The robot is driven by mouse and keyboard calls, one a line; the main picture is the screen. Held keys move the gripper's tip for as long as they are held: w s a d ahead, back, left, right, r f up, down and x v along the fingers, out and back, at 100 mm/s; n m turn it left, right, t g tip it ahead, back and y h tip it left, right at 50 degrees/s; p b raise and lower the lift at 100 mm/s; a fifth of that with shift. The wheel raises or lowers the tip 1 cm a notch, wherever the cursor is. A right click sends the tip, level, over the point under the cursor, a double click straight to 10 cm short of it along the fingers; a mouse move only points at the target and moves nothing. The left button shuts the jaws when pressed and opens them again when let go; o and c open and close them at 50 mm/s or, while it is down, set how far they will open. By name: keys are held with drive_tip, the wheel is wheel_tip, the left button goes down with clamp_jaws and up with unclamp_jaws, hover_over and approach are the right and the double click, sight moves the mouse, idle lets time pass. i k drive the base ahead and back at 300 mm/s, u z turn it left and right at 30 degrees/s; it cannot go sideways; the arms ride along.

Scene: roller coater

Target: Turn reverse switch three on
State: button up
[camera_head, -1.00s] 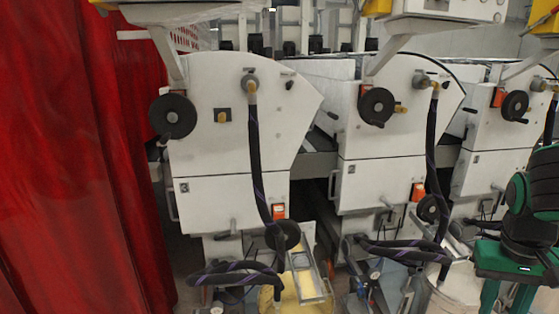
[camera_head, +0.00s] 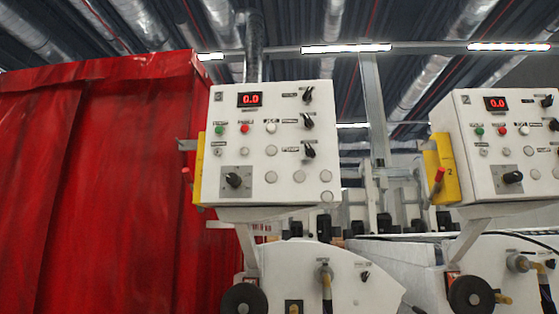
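Two white control panels are in view, a left one (camera_head: 223,171) and a right one (camera_head: 484,180). On the left panel, three black rotary switches stand in a column at the right: top (camera_head: 308,95), middle (camera_head: 308,121) and lower (camera_head: 309,151). A larger black knob (camera_head: 234,180) sits at the lower left. The right panel has a similar large knob (camera_head: 512,177) and black switches (camera_head: 547,101) at the picture edge. I cannot read which switch is marked reverse. My gripper is not in view.
A red curtain (camera_head: 100,190) fills the left. White machine bodies (camera_head: 345,275) with black handwheels (camera_head: 243,299) stand below.

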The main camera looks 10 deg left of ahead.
sight(309, 123)
drive_tip(key=u, duration=0.9)
drive_tip(key=k, duration=0.75)
drive_tip(key=z, duration=0.55)
drive_tip(key=i, duration=1)
drive_tip(key=u, duration=0.05)
